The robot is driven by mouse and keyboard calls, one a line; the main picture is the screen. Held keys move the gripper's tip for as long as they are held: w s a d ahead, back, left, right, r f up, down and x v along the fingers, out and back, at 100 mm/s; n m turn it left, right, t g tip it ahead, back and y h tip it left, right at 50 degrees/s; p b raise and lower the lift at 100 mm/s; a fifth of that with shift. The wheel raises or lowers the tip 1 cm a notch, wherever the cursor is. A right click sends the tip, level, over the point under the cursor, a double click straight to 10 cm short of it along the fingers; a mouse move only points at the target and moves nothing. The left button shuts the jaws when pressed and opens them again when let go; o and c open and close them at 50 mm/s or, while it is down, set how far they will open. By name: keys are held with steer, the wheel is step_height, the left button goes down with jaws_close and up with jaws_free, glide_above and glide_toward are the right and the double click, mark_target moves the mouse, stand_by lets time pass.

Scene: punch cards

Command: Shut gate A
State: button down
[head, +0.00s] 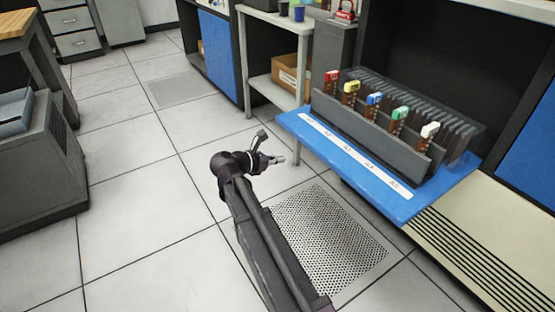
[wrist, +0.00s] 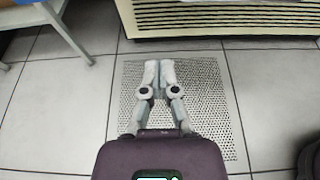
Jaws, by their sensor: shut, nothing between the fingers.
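I cannot pick out gate A by a readable label. A blue shelf (head: 290,122) at the right of the head view carries a grey card rack (head: 365,139). Brown pieces stand in it with coloured tops: red (head: 332,75), yellow (head: 351,87), blue (head: 375,99), green (head: 400,113) and white (head: 430,130).
A perforated floor panel (head: 335,240) lies below my arm. A grey table (head: 277,20) with a cardboard box (head: 287,75) on its lower shelf stands behind. A dark grey cabinet (head: 40,150) is at left. The tiled floor between is clear.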

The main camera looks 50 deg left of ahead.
steer(key=b+x, duration=0.3)
steer(key=x, duration=0.5)
steer(key=shift+s+r+p, duration=0.2)
steer(key=shift+r+p, duration=1.85)
steer(key=shift+p, duration=0.35)
steer(key=shift+w+r, duration=0.1)
